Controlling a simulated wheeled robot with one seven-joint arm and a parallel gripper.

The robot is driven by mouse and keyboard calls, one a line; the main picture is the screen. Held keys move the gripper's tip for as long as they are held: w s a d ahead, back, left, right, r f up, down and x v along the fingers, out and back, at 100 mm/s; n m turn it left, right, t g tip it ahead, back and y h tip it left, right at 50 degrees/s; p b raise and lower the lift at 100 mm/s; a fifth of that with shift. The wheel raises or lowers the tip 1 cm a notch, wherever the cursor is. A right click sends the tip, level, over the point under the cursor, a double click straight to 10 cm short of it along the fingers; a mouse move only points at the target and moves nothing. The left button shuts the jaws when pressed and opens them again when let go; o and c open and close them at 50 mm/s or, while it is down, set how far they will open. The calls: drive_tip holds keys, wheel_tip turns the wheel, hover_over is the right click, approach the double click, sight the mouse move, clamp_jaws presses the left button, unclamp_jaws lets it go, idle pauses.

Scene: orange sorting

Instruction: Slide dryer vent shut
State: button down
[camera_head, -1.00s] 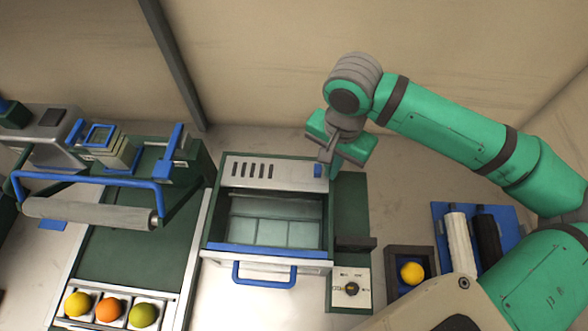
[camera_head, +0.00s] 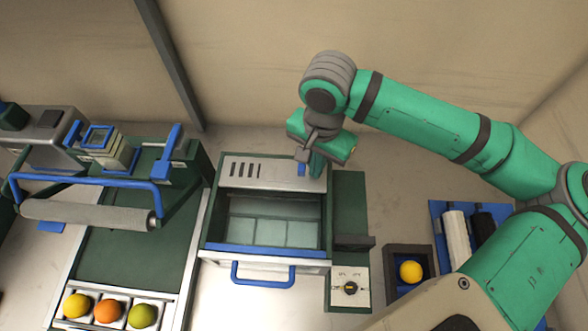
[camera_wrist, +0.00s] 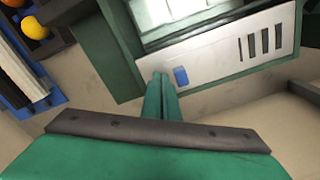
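The dryer (camera_head: 212,225) stands in the middle of the head view, with a silver top plate (camera_head: 275,172) at its back. Dark vent slots (camera_head: 245,169) show in the plate's left part; several are open. The blue vent tab (camera_head: 302,168) is at the plate's right part. In the wrist view the fingertips (camera_wrist: 161,78) are right beside the tab; contact is hard to tell.
The dryer's glass-bottomed drawer has a blue handle (camera_head: 263,282) in front. A control panel with a dial (camera_head: 350,288) and a dark box with a yellow fruit (camera_head: 410,271) are to the right. A roller press (camera_head: 90,212) stands left.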

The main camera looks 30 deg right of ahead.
sight(282, 173)
drive_tip(key=shift+w+a, duration=0.7)
drive_tip(key=shift+a, duration=0.45)
drive_tip(key=shift+w+a, duration=0.65)
drive_tip(key=shift+a, duration=0.45)
drive_tip(key=shift+w+a, duration=0.7)
drive_tip(key=shift+a, duration=0.45)
wheel_tip(282, 173, up, 7)
drive_tip(key=shift+s+d, duration=0.25)
drive_tip(key=shift+d, duration=0.2)
drive_tip(key=shift+w, duration=0.1)
